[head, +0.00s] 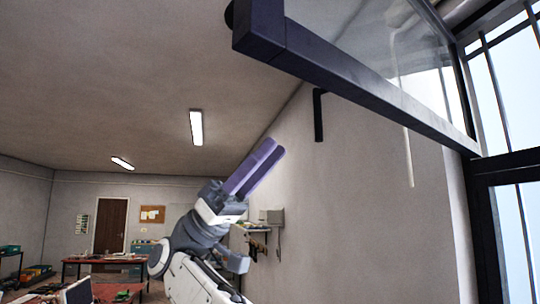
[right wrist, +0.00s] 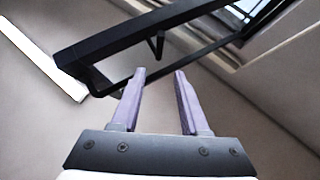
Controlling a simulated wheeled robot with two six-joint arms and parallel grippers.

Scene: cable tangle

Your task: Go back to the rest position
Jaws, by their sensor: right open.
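My right gripper (head: 272,150) is raised in the middle of the head view, with its purple fingers pointing up and to the right. In the right wrist view my right gripper (right wrist: 160,72) shows its two fingers apart, with nothing between them. My left gripper is in neither view. No cable can be made out with certainty.
A dark-framed glass panel (head: 370,93) hangs overhead at upper right; the right wrist view shows a dark frame (right wrist: 150,40) beyond the fingertips. A window (head: 510,95) is at right. Red tables (head: 105,259) and a door (head: 110,226) are far left. A wall box (head: 271,216) is behind my arm.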

